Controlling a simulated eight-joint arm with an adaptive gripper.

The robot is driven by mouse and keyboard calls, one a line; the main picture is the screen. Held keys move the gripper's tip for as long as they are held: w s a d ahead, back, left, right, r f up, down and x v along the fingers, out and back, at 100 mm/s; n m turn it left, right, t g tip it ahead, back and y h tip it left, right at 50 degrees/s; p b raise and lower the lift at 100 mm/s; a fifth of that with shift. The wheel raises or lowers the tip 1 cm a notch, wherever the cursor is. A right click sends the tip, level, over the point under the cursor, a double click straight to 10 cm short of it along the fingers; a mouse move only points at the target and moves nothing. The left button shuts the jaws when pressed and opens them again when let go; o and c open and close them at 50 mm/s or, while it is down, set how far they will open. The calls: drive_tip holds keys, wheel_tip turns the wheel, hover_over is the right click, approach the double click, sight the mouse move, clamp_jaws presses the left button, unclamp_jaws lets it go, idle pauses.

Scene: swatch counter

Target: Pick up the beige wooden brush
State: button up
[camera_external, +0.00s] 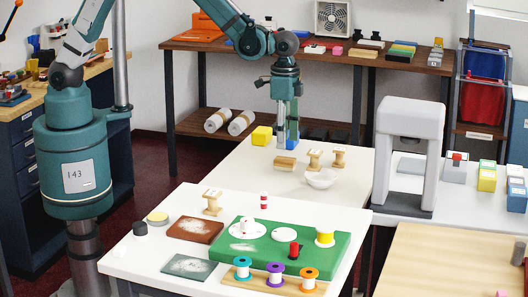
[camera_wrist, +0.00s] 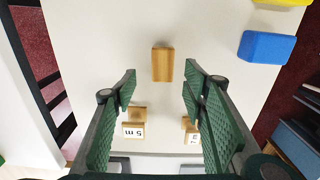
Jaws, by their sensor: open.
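The beige wooden brush (camera_external: 285,163) lies on the white table behind the front counter; I take the plain wooden block (camera_wrist: 162,64) in the wrist view to be the same thing. My gripper (camera_external: 288,138) points down above the table near the brush. In the wrist view my gripper (camera_wrist: 160,84) is open, with one green finger on each side. The brush shows in the gap between the fingers, toward the fingertips, and nothing is held. Its underside is hidden in the wrist view.
A blue block (camera_wrist: 267,47) and a yellow block (camera_external: 261,135) lie close by. A grey arch-shaped stand (camera_external: 430,125) rises farther right. White table left of the brush is clear.

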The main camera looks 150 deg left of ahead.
sight(285, 159)
drive_tip(key=shift+s+a+f, duration=0.1)
drive_tip(key=shift+a, duration=0.05)
drive_tip(key=shift+f, duration=1.3)
drive_tip(key=shift+s+f+b, duration=0.1)
drive_tip(key=shift+f+b, duration=0.5)
drive_tip(key=shift+f, duration=2)
drive_tip(key=c, duration=1)
